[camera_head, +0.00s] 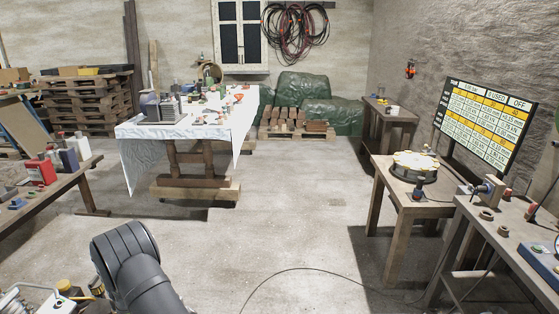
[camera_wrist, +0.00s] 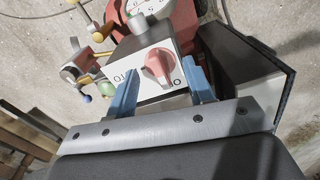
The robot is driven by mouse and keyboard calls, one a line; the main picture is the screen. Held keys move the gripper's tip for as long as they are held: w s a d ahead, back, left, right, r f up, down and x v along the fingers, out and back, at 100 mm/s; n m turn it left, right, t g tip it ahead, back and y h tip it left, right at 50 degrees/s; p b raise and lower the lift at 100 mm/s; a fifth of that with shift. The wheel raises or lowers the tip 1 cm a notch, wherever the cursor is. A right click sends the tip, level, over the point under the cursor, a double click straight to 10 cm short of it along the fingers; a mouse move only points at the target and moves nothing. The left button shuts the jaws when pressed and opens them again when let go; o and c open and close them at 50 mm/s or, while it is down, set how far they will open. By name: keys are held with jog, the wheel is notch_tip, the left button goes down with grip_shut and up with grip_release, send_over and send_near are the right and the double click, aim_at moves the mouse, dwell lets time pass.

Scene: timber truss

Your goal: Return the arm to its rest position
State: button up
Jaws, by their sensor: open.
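My gripper (camera_wrist: 159,68) shows in the wrist view, with its two blue fingers apart and nothing held between them. A white box with a red rotary knob (camera_wrist: 158,66) and printed marks appears between and beyond the fingers. I cannot tell whether the fingers touch it. In the head view, part of my dark arm (camera_head: 135,265) shows at the lower left. My gripper is outside the head view.
A cloth-covered table (camera_head: 150,133) stands back left, a workbench (camera_head: 75,178) at far left. At right are a small table (camera_head: 380,165) and a bench (camera_head: 470,215) below a display board (camera_head: 490,125). The middle floor (camera_head: 290,200) is mostly clear; a cable crosses its front.

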jog(key=shift+r+n, duration=0.3)
jog(key=shift+n, duration=0.1)
notch_tip(320, 180, up, 5)
notch_tip(320, 180, down, 6)
jog(key=shift+r+m, duration=0.2)
jog(key=shift+m, duration=0.5)
jog(key=m, duration=1.5)
jog(key=shift+m, duration=0.3)
jog(key=shift+r, duration=2.5)
